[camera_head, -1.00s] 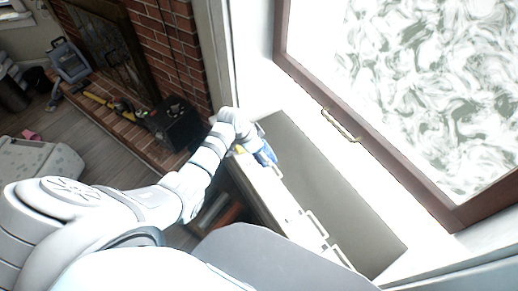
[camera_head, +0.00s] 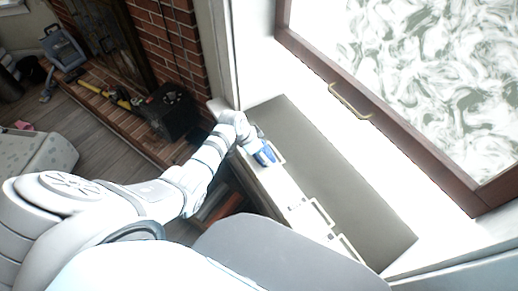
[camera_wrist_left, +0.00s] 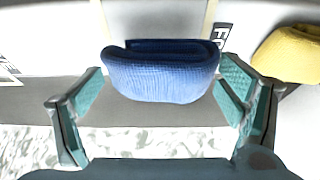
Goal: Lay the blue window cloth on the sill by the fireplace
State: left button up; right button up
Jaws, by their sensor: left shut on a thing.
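The blue window cloth (camera_wrist_left: 160,75) is a folded, ribbed bundle between the two teal fingers of my left gripper (camera_wrist_left: 160,95) in the left wrist view. The gripper is shut on it. In the head view the blue cloth (camera_head: 265,155) shows as a small patch at the end of my left arm, over the narrow white surface beside the grey strip. The white sill (camera_head: 385,170) runs below the window, across the grey strip from the gripper. My right gripper is not in view.
A yellow cloth (camera_wrist_left: 290,54) lies to the right of the blue one in the left wrist view. White label frames (camera_head: 320,212) line the narrow surface. The window's brown frame (camera_head: 400,128) carries a handle (camera_head: 348,101). The brick fireplace (camera_head: 168,45) stands left. The white sill looks clear.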

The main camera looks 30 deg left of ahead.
pick_arm(q)
jog(key=shift+f, duration=0.4)
jog(key=shift+f+b, duration=0.65)
dwell(0.4)
jog(key=o, duration=1)
jog(key=shift+c, duration=0.2)
